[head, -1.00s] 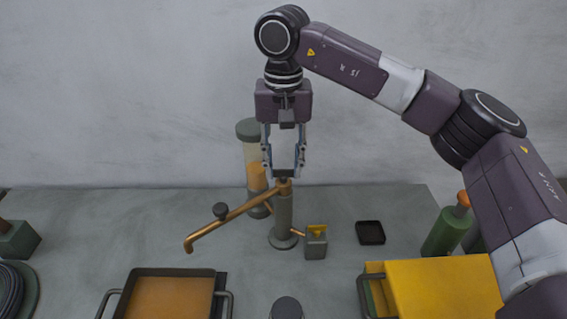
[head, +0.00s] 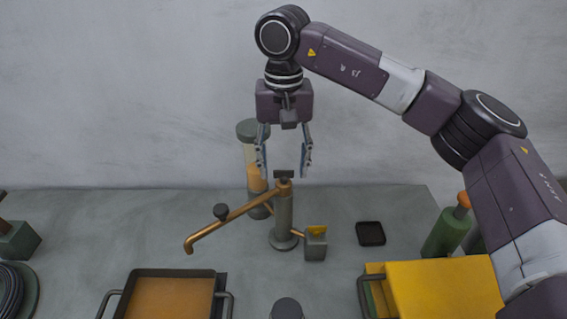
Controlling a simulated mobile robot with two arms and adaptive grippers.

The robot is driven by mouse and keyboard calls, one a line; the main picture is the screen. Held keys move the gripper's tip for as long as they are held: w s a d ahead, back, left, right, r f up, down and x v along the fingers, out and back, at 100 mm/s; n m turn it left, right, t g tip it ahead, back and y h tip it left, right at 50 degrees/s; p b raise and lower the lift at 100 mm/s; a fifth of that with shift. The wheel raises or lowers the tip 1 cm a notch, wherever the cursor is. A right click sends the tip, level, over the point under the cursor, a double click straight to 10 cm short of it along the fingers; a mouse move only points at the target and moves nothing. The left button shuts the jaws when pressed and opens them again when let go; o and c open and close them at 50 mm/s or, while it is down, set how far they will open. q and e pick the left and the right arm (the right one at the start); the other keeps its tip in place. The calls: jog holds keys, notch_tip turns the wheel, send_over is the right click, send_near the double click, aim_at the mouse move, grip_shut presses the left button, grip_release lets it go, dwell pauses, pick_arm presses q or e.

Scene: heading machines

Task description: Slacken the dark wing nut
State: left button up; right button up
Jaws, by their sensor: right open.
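The dark wing nut (head: 284,174) sits on top of a grey upright post (head: 284,215), where a copper-coloured arm (head: 235,214) joins it. My right gripper (head: 284,168) points straight down over the post with its fingers spread. One fingertip shows on each side of the wing nut, with a gap on both sides. Nothing is held between the fingers. I cannot tell exactly how the fingertip height compares with the nut. My left gripper is not in view.
A tray (head: 170,273), a yellow box (head: 440,288) and a dark dish (head: 370,233) lie around.

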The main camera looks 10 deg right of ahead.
notch_tip(320, 180, up, 12)
dwell(0.5)
